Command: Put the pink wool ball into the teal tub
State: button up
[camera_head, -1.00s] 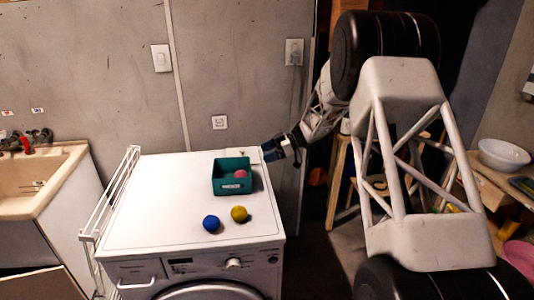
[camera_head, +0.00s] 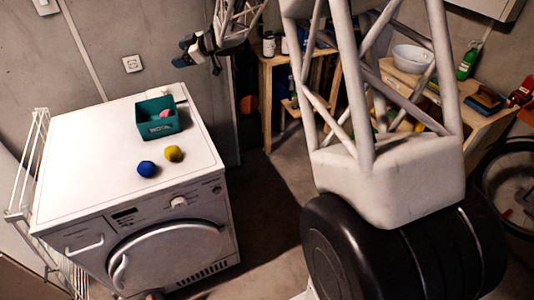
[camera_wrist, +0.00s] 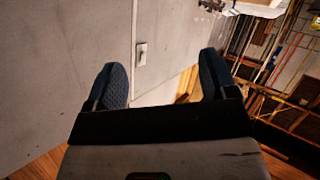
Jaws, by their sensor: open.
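The teal tub (camera_head: 150,128) stands on top of the white washing machine, near its back right edge. The pink wool ball (camera_head: 165,113) lies inside the tub, with its lower part hidden by the tub wall. My gripper (camera_head: 186,54) is raised behind and above the machine's back right corner, apart from the tub. In the wrist view my gripper (camera_wrist: 163,85) has its two blue pads spread wide with nothing between them. Neither tub nor ball shows in the wrist view.
A blue ball (camera_head: 147,169) and a yellow ball (camera_head: 174,154) sit on the washing machine (camera_head: 85,165) in front of the tub. A white drying rack (camera_head: 28,170) hangs at its left side. A wooden bench with a white bowl (camera_head: 413,58) stands at the right.

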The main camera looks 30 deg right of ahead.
jog(key=s+d+r+m+t+h, duration=0.45)
jog(key=s+r+h, duration=0.2)
jog(key=r, duration=0.25)
jog(key=s+d+r+m+g+h, duration=0.1)
jog(key=s+d+m+h, duration=0.15)
jog(key=s, duration=0.45)
jog(key=s+d+r+m+h, duration=0.1)
jog(key=s+m+h, duration=0.2)
jog(key=s, duration=0.4)
jog(key=s+a+f+m+g, duration=0.1)
jog(key=s+f+g, duration=0.2)
jog(key=s, duration=0.9)
jog(key=s+a+f+m+g, duration=0.1)
jog(key=s+f+g, duration=0.2)
jog(key=s, duration=0.9)
jog(key=s+a+f+m+g+y, duration=0.1)
jog(key=s+a+f+m+g, duration=0.1)
jog(key=s, duration=1.1)
jog(key=shift+f+g, duration=0.45)
jog(key=shift+g, duration=0.3)
